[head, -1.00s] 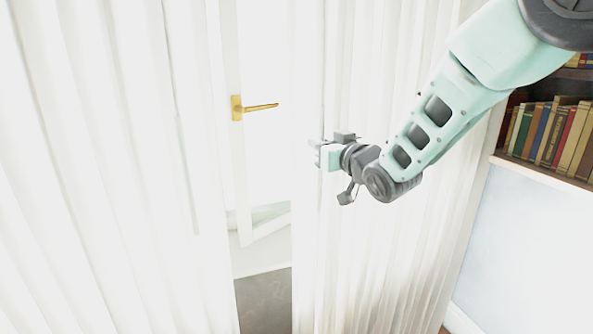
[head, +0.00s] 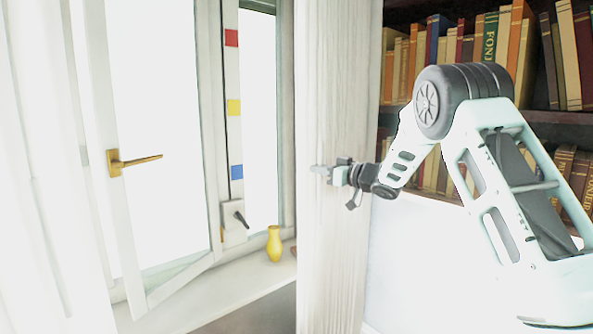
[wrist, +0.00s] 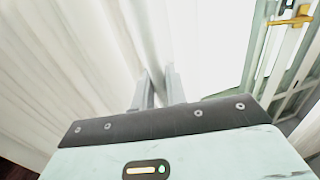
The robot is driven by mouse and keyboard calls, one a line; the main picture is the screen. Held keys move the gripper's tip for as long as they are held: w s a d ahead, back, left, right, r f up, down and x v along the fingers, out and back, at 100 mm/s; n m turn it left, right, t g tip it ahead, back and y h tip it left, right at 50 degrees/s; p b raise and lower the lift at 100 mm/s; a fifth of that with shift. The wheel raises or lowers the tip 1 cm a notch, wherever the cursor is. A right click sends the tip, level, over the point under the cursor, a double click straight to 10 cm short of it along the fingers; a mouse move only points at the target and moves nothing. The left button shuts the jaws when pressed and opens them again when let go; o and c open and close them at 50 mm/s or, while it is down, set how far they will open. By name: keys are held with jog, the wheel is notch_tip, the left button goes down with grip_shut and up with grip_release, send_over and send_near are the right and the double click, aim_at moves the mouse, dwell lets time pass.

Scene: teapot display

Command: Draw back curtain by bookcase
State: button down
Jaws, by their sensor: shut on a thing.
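The right-hand white curtain (head: 335,90) hangs gathered into a narrow bundle beside the bookcase (head: 545,118). My gripper (head: 326,174) is shut on this curtain near its left edge, at about mid height in the head view. In the wrist view the gripper's two fingers (wrist: 158,88) pinch the pale cloth, and curtain folds (wrist: 60,70) fill the left side. The exact fold between the fingertips is hard to make out against the bright white.
Another white curtain (head: 35,200) hangs at the far left. Between them a window sash with a brass handle (head: 133,162) stands ajar. A yellow vase (head: 274,244) stands on the sill (head: 215,300). A strip with coloured squares (head: 233,107) hangs by the window.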

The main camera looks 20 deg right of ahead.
jog(key=w+d+p, duration=0.1)
jog(key=d, duration=0.4)
jog(key=shift+w+d, duration=0.35)
jog(key=shift+d, duration=0.05)
jog(key=c, duration=1.5)
grip_release()
jog(key=b+v, duration=0.5)
jog(key=v, duration=1.2)
jog(key=shift+s, duration=0.2)
jog(key=shift+d, duration=0.1)
